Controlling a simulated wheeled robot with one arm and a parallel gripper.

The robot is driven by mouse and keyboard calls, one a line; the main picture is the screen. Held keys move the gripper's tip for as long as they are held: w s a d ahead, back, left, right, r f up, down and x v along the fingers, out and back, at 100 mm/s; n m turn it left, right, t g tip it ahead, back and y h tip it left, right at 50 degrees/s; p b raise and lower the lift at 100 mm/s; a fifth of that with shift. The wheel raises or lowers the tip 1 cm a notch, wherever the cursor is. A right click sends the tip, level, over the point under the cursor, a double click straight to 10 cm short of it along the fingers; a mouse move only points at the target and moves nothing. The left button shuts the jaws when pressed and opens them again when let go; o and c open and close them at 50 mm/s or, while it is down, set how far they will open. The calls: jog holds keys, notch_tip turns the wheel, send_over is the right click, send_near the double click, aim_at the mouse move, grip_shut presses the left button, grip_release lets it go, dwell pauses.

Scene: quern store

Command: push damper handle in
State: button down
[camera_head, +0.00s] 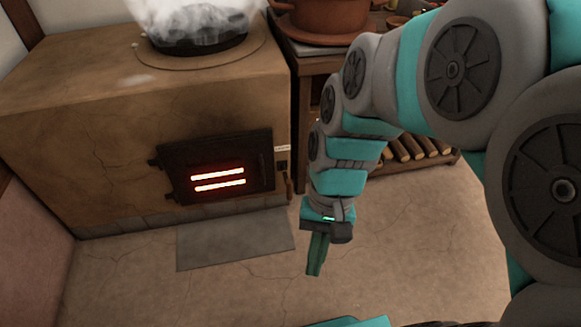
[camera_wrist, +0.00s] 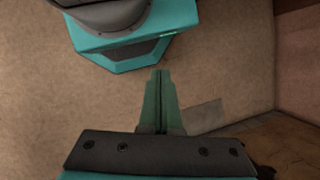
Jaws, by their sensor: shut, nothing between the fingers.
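The clay stove (camera_head: 80,110) stands at the left in the head view, with a dark iron fire door (camera_head: 215,167) showing two glowing slots. A small dark fitting (camera_head: 282,164) sits under a pale label at the stove's right front edge; it may be the damper handle, but it is too small to tell. A thin brown handle-like piece (camera_head: 289,187) hangs just below it. My gripper (camera_head: 314,271) points down over the floor, right of the stove front and apart from it. Its green fingers are together and empty, also in the wrist view (camera_wrist: 160,75).
A grey floor plate (camera_head: 235,238) lies before the stove. A steaming dark pan (camera_head: 200,40) sits on top. A wooden table (camera_head: 310,66) with a clay pot (camera_head: 328,14) stands to the right, with logs (camera_head: 415,148) below. The floor in front is clear.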

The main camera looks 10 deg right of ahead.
aim_at(285, 173)
jog(key=w+a+f+m+y, duration=0.1)
jog(key=w+f+m+y, duration=0.4)
jog(key=w+m, duration=0.5)
jog(key=w+a+f+m+y, duration=0.2)
jog(key=w+m+y, duration=0.55)
jog(key=w, duration=0.35)
jog(key=w+d+f+m+t, duration=0.5)
jog(key=d+f+m+t, duration=0.2)
jog(key=d+f+m, duration=0.3)
jog(key=w+d+f+m+t, duration=0.55)
jog(key=d+f+m, duration=0.35)
jog(key=f+m, duration=0.25)
jog(key=w+d+b+x, duration=0.1)
jog(key=w+x, duration=0.1)
jog(key=x, duration=1)
jog(key=shift+w+r+t, duration=0.25)
jog(key=shift+r+t, duration=0.2)
jog(key=shift+r, duration=0.3)
